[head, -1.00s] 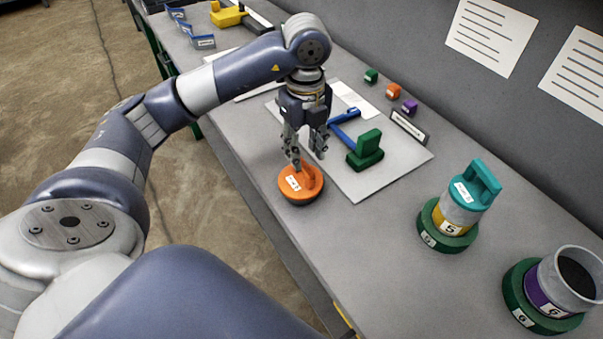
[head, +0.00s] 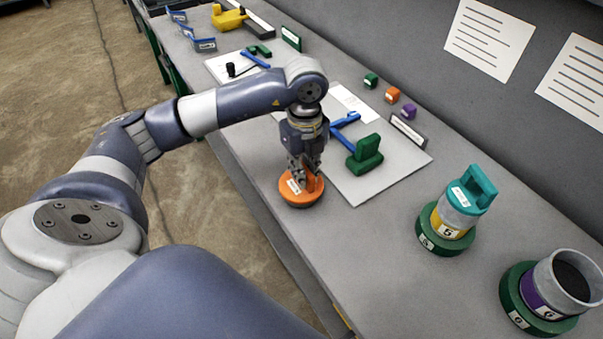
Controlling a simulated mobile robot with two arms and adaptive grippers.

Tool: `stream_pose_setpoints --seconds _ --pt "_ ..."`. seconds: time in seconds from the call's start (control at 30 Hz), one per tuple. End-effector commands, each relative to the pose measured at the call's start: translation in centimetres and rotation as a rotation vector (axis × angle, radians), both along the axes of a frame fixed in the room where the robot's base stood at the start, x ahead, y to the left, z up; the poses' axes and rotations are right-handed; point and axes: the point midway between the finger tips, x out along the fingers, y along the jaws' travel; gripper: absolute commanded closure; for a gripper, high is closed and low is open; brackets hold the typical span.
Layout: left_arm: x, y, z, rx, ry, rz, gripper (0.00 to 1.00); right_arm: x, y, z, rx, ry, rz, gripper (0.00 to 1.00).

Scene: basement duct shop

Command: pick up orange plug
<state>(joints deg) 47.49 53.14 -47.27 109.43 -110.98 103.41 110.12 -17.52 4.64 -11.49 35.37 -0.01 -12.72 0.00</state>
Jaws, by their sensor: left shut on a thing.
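The orange plug (head: 300,197) is a round disc with an upright grip and a white label. It sits near the front edge of the grey bench, beside the left corner of a pale mat. My left gripper (head: 306,181) points down over it and is shut on its upright grip. The fingers hide part of the grip. The plug appears to rest on the bench still. My right gripper is not in the head view.
A green plug (head: 366,155) and a blue tool (head: 345,130) lie on the pale mat (head: 400,165). Right of it stand a teal-capped duct piece (head: 461,205) and an open duct piece (head: 560,285) on green bases. Small green, orange and purple blocks (head: 408,111) line the back.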

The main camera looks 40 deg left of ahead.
Motion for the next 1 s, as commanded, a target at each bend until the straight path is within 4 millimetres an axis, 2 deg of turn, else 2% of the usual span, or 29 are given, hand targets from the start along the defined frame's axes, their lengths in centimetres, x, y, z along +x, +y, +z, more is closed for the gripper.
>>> stream_pose_setpoints --seconds 0.37,0.57,0.77,1.0 --pt "0.1 0.0 0.7 -0.002 -0.004 0.0 1.0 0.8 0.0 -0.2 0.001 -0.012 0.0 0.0" --pt "0.2 0.0 3.4 -0.001 -0.008 -0.001 1.0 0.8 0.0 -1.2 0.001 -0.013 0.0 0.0" --pt "-4.1 0.4 3.6 0.002 -0.002 -0.001 1.0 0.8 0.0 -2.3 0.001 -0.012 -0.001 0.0" --pt "-10.0 0.9 4.1 0.005 -0.002 -0.001 1.0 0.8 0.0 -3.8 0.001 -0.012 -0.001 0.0"
